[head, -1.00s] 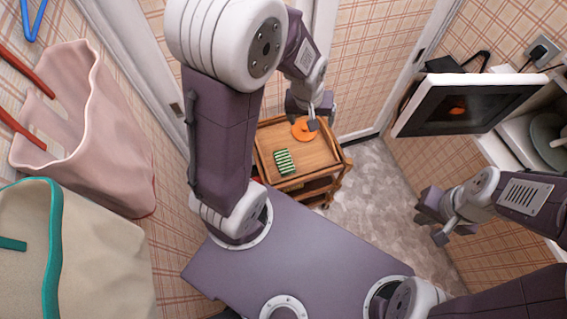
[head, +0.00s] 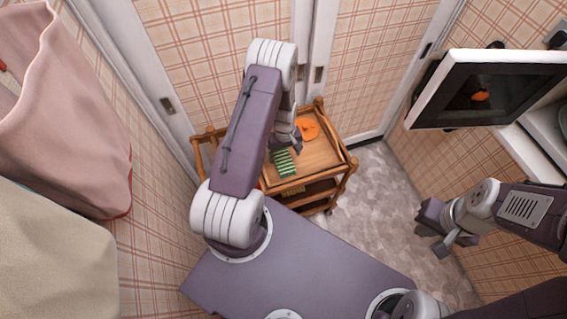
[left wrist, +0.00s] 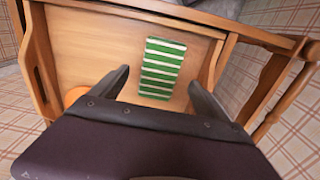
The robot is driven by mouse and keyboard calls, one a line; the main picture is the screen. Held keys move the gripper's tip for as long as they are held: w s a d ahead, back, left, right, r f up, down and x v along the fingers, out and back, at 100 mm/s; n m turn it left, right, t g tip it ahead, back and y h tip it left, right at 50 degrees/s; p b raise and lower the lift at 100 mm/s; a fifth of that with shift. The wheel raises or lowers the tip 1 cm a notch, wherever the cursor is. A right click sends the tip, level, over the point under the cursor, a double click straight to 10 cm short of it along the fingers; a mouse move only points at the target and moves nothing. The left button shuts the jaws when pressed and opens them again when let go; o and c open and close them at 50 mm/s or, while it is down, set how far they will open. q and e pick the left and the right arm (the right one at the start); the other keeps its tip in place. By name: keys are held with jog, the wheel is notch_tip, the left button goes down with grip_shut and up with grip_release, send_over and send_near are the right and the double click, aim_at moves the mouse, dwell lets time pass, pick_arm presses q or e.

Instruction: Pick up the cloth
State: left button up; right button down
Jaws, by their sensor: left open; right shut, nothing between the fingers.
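The cloth (head: 284,162) is green with white stripes and lies flat on the top tray (head: 318,158) of a wooden cart. In the left wrist view the cloth (left wrist: 162,68) shows ahead, between and beyond the two fingers. My left gripper (head: 290,143) is open and empty above the tray, close to the cloth; in the head view my own arm partly hides it. It also shows in the left wrist view (left wrist: 160,88), and no contact with the cloth shows. My right gripper (head: 438,232) is shut and empty, off to the right, away from the cart.
A flat orange item (head: 307,129) lies on the tray behind the cloth. The cart has raised wooden rails. A microwave (head: 484,90) with an orange thing seen in its door stands at right. A pink bag (head: 70,120) and a beige bag (head: 55,260) are at left.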

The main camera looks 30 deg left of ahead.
aim_at(283, 161)
pick_arm(q)
jog(key=f, duration=0.5)
jog(key=shift+w+a+f, duration=0.1)
jog(key=shift+a+f, duration=0.1)
jog(key=shift+a, duration=0.1)
jog(key=c, duration=1.4)
